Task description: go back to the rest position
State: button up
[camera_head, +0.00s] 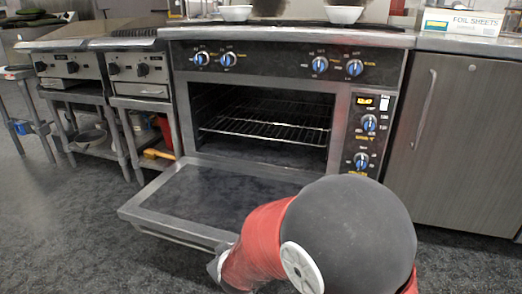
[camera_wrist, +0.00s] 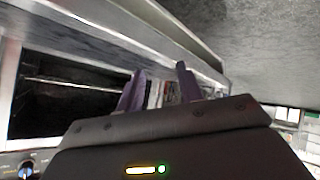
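My gripper (camera_wrist: 159,70) shows in the wrist view as two purple fingers standing apart, with nothing visible between them. In the head view my red and grey arm fills the bottom right in front of the oven (camera_head: 285,60), and the gripper's fingers cannot be made out there. The oven's door (camera_head: 215,195) is folded down and open. The oven cavity with its wire rack (camera_head: 265,128) looks empty. In the wrist view, which is tilted, the dark oven opening (camera_wrist: 70,95) is on the left.
Two bowls (camera_head: 236,13) (camera_head: 343,15) stand on top of the oven. A foil sheets box (camera_head: 462,22) lies on the counter above a grey cabinet (camera_head: 450,140) at right. Smaller cooking units (camera_head: 140,70) on stands are at left. The floor (camera_head: 60,220) at front left is clear.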

jog(key=s+d+r+m+g, duration=0.1)
jog(key=s+d+r+m, duration=0.2)
jog(key=s+d+r, duration=0.4)
jog(key=s+d+r+m+g, duration=0.2)
jog(key=s+d+r, duration=0.2)
jog(key=d+r, duration=0.45)
jog(key=s+d+r+m+g+h, duration=0.1)
jog(key=s+d+m+h, duration=0.25)
jog(key=s+d, duration=0.65)
notch_tip(320, 180, up, 12)
jog(key=a+p, duration=0.1)
jog(key=p, duration=1.1)
jog(key=shift+s+a, duration=0.15)
jog(key=shift+s, duration=0.1)
jog(key=shift+f+y, duration=0.15)
jog(key=shift+y, duration=0.1)
